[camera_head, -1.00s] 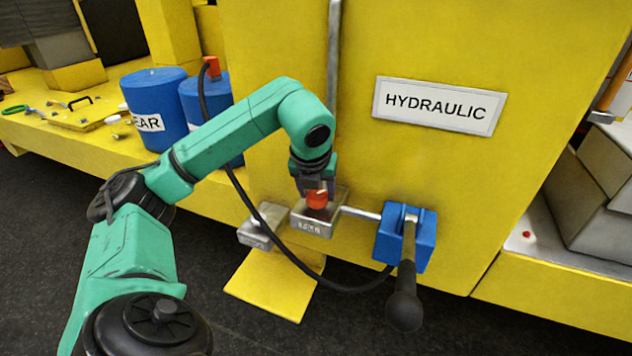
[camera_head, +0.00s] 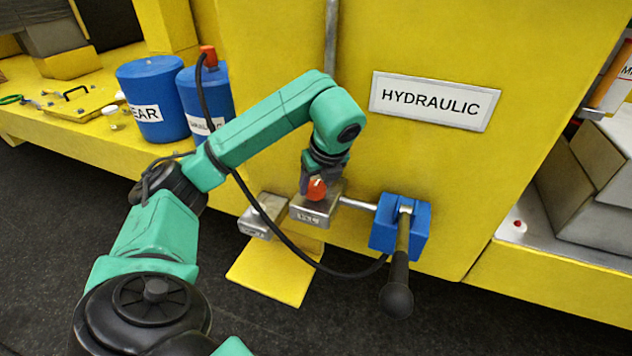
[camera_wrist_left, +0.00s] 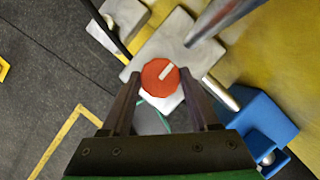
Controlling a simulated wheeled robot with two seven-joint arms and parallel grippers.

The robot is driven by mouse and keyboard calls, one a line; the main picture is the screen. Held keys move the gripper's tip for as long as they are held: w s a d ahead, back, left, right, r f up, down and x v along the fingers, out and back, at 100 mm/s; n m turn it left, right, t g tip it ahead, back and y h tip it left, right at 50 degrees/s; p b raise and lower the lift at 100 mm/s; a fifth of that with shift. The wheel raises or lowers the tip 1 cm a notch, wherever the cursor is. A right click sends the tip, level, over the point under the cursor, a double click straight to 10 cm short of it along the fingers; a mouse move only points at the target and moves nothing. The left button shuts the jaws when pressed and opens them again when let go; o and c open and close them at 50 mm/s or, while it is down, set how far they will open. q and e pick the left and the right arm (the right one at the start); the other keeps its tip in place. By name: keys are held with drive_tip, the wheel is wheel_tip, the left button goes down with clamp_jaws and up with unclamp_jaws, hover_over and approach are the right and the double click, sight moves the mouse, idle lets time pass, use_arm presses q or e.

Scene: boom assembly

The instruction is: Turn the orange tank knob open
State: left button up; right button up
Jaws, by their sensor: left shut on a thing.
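The round orange knob (camera_head: 317,190) sits on top of a grey metal block (camera_head: 313,213) at the front of the yellow machine. The knob also shows in the left wrist view (camera_wrist_left: 160,77), with a white mark pointing up and right. My left gripper (camera_head: 314,182) reaches down from above and is shut on the knob, with one finger on each side in the wrist view. The block's label is too small to read surely. My right gripper is not in view.
A second metal block (camera_head: 262,216) stands just left. A blue box (camera_head: 385,234) with a black-handled lever (camera_head: 397,290) stands right. A black hose (camera_head: 290,247) loops past the blocks. Blue drums (camera_head: 150,85) stand on the yellow ledge, and a HYDRAULIC sign (camera_head: 435,100) is above.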

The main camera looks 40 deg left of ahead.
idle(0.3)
use_arm(q)
drive_tip(key=o, duration=1.4)
drive_tip(key=shift+c, duration=0.2)
drive_tip(key=p+v, duration=0.5)
drive_tip(key=v, duration=0.9)
drive_tip(key=shift+r, duration=0.25)
drive_tip(key=shift+w, duration=0.1)
